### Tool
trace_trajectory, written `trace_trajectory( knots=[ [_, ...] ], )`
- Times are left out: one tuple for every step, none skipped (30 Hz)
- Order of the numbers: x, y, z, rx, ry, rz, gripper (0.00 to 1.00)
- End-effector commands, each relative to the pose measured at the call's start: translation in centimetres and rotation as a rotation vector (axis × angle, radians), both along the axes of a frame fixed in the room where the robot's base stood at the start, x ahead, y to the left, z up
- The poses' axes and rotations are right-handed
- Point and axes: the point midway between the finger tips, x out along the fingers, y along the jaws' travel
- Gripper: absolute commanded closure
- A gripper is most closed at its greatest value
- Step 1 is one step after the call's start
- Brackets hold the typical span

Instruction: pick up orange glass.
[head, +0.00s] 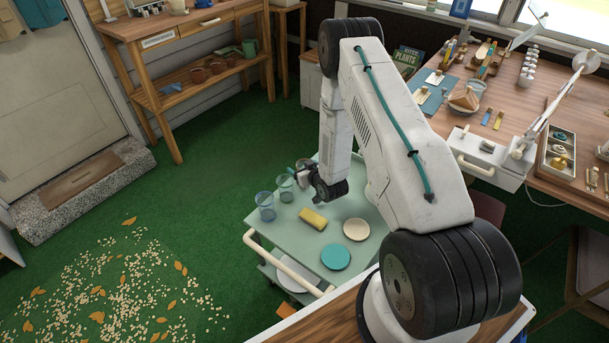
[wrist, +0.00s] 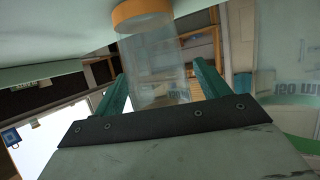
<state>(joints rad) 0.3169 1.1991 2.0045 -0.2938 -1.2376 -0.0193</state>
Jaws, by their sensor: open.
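In the wrist view, a clear glass with an orange band (wrist: 142,14) stands just beyond my gripper (wrist: 160,76). The band is at the top of that picture, against a pale green surface. The glass's clear body shows between the two green fingers, which are apart with a gap on each side. I cannot tell how deep it sits between them. In the head view my gripper (head: 304,176) is low at the far left part of the green cart top (head: 290,225). The orange glass cannot be made out there; my gripper and arm cover that area.
A blue-tinted glass (head: 265,206) and a green-tinted glass (head: 285,187) stand close to my gripper. A yellow sponge (head: 313,219), a cream plate (head: 356,229) and a teal plate (head: 336,257) are also on the cart. A cluttered wooden workbench (head: 540,165) stands right.

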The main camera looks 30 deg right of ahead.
Motion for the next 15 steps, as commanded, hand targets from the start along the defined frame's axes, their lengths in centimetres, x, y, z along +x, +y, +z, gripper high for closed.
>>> trace_trajectory(
  knots=[
    [0.03,0.0,-0.01,0.0,0.0,0.0,0.26],
    [0.02,0.0,-0.01,0.0,0.0,0.0,0.26],
    [0.01,0.0,0.0,0.0,0.0,0.0,0.26],
    [0.01,0.0,0.0,0.0,0.0,0.0,0.26],
    [0.01,0.0,0.0,0.0,0.0,0.0,0.26],
    [0.0,0.0,0.01,0.0,0.0,0.0,0.34],
    [0.0,0.0,0.01,0.0,0.0,0.0,0.42],
    [0.0,0.0,0.01,0.0,0.0,0.0,0.51],
    [0.0,0.0,0.01,0.0,0.0,0.0,0.62],
    [0.0,0.0,0.01,0.0,0.0,0.0,0.7],
    [-0.01,0.0,0.01,0.0,0.0,0.0,0.76],
    [-0.01,0.0,0.01,0.0,0.0,0.0,0.76],
    [0.01,-0.01,0.03,0.0,0.0,0.0,0.76],
    [0.0,-0.01,0.03,0.0,0.0,0.0,0.76],
    [0.0,0.0,0.03,0.0,0.0,0.0,0.76]
  ],
)
